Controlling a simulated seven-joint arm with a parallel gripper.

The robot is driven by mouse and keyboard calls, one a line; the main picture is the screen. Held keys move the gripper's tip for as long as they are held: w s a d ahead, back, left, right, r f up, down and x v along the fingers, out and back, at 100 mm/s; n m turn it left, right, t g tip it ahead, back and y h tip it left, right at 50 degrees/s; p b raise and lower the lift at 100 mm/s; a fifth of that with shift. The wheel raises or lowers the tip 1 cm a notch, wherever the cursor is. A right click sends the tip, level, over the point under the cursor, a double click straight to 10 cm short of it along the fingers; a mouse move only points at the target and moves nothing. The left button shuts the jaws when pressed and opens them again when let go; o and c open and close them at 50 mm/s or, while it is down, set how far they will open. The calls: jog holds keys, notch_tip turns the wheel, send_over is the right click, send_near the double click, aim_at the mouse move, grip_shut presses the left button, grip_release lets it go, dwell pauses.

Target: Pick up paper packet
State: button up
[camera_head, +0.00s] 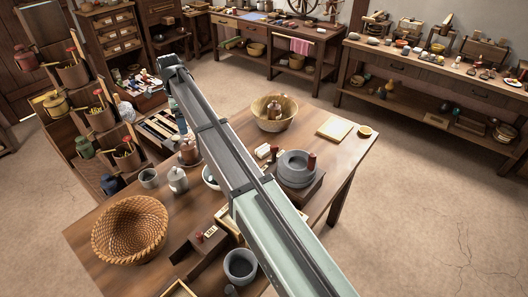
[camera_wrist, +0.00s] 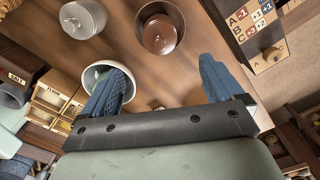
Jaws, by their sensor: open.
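I cannot pick out a paper packet for certain. A small pale block (camera_head: 263,151) lies on the wooden table (camera_head: 338,152) in the head view, left of the grey round stone quern (camera_head: 297,168); it may be the packet, but it is too small to tell. My gripper (camera_wrist: 160,66) is open and empty in the wrist view, its blue fingers spread above the table. The left finger overlaps a white bowl (camera_wrist: 93,76). In the head view my arm crosses the table, and the fingers are not clearly seen.
A lidded grey jar (camera_wrist: 83,19) and a brown pot (camera_wrist: 160,27) stand near the fingers. A lettered board (camera_wrist: 262,30) is at the wrist view's right.

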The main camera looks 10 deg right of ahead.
jog(key=shift+c, duration=1.2)
jog(key=w+d+f+m, duration=0.1)
jog(key=w+d, duration=0.1)
jog(key=d, duration=0.6)
jog(key=w+d+m, duration=0.1)
jog(key=w+d, duration=0.2)
jog(key=d, duration=0.4)
jog(key=n, duration=0.7)
send_over(265, 148)
jog(key=f, duration=1.1)
jog(key=shift+s+d+f, duration=0.1)
jog(key=shift+s+f, duration=0.1)
jog(key=shift+s, duration=0.05)
jog(key=shift+w+f, duration=0.2)
jog(key=shift+f, duration=1.15)
jog(key=shift+w+f, duration=0.2)
jog(key=shift+f, duration=1.15)
